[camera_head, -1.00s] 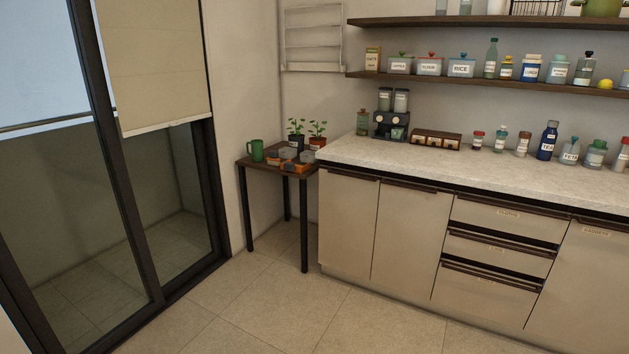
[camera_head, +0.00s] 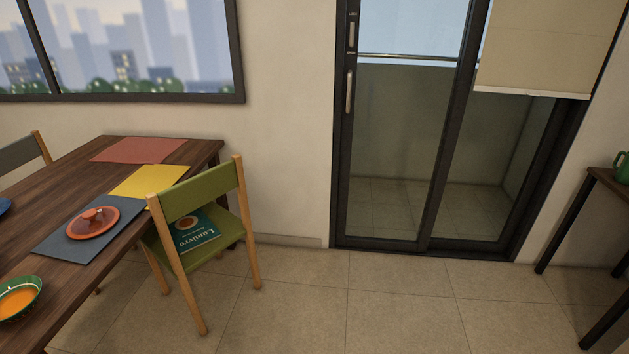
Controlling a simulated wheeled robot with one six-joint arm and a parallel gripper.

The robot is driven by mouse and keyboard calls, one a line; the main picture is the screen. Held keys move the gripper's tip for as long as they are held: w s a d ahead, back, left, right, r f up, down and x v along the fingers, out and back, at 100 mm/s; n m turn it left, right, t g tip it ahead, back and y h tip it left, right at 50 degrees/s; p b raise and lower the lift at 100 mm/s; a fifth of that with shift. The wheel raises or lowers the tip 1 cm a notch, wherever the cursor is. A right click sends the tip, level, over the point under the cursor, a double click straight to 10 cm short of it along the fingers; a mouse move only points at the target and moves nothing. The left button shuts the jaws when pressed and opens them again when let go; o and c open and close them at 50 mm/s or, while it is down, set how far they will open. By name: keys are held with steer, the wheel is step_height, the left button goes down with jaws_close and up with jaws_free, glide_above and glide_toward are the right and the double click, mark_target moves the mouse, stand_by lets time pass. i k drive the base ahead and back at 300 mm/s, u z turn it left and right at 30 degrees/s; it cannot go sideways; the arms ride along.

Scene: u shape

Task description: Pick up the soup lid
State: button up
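An orange-red round lid (camera_head: 93,222) with a knob on top lies on a dark grey-blue placemat (camera_head: 60,241) on the wooden dining table at the left. A green patterned bowl (camera_head: 20,298) with orange soup stands nearer on the same table, at the left edge of the view, apart from the lid. My gripper is not in view.
A green chair (camera_head: 199,206) with a book on its seat stands at the table's right side. Yellow (camera_head: 150,181) and red (camera_head: 139,150) placemats lie farther back on the table. A glass door (camera_head: 410,150) is beyond. The tiled floor (camera_head: 370,300) is clear at centre. A small dark table (camera_head: 610,188) stands at the right edge.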

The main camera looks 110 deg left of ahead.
mark_target(93, 222)
steer(key=z, duration=3.1)
steer(key=k, duration=2.65)
steer(key=z, duration=2)
steer(key=i, duration=1)
